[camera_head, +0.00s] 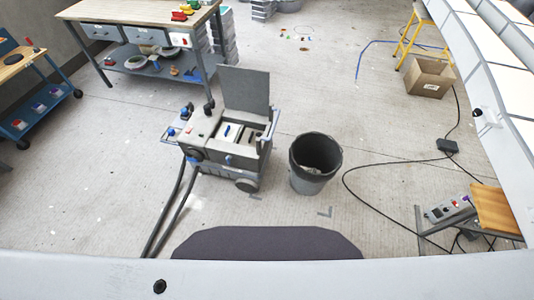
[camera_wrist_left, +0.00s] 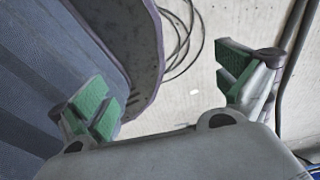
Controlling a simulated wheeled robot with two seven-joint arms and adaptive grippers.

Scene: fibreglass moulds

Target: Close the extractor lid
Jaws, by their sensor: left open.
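The extractor (camera_head: 225,147) is a grey wheeled machine on the floor in the middle of the head view. Its lid (camera_head: 244,88) is a flat grey panel standing up at the back of the machine, so the lid is open. The top compartment (camera_head: 235,132) is exposed, with a white item inside. My left gripper (camera_wrist_left: 168,88) shows only in the left wrist view. Its two green-padded fingers are spread wide with nothing between them. The extractor cannot be made out for certain in that view. My right gripper is not in view.
A black bin (camera_head: 315,163) stands just right of the extractor. A workbench (camera_head: 140,12) stands behind left, a blue cart (camera_head: 35,110) far left. A cardboard box (camera_head: 430,78) and a black cable (camera_head: 385,163) lie right.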

